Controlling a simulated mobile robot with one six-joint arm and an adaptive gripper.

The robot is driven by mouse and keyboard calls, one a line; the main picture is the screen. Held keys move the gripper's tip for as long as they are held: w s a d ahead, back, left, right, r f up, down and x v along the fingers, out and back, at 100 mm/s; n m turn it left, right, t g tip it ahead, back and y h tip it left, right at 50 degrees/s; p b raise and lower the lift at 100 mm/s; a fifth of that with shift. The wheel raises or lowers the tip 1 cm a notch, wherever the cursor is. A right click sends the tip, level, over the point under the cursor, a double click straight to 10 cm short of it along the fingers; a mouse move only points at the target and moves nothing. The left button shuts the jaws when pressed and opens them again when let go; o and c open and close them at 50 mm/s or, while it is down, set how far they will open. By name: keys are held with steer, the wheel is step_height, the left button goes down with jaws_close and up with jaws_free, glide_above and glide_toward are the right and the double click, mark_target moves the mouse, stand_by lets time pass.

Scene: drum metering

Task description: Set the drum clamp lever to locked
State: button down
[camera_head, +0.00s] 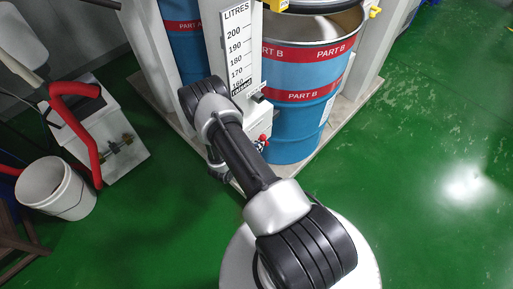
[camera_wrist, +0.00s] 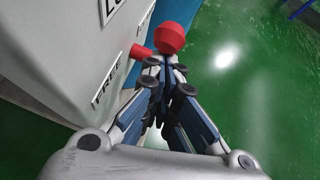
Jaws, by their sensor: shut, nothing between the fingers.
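A red ball knob (camera_wrist: 171,38) with a red stub (camera_wrist: 140,52) beside it stands out from the white panel (camera_wrist: 75,45) in the wrist view; I take it for the clamp lever. A "FREE" label (camera_wrist: 107,88) is on the panel below it, and a label starting "LO" (camera_wrist: 112,8) is cut off above. My gripper (camera_wrist: 165,62) is shut and empty, its tips just below the ball; I cannot tell if they touch. Red parts (camera_head: 263,143) show low on the panel in the head view. The blue drum marked PART B (camera_head: 300,78) stands to their right.
A second drum (camera_head: 183,40) stands behind the scale post (camera_head: 238,45). A white bucket (camera_head: 56,188) and a white box with red hose (camera_head: 112,145) are at the left. Green floor at the right is clear.

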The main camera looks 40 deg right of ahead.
mark_target(263, 139)
steer(key=shift+w+d+r+y+p, duration=0.15)
steer(key=shift+d+r+y+p, duration=0.4)
steer(key=shift+d+r+y, duration=0.25)
steer(key=shift+w+d+r, duration=0.1)
steer(key=shift+d+r, duration=0.05)
steer(key=shift+r, duration=0.05)
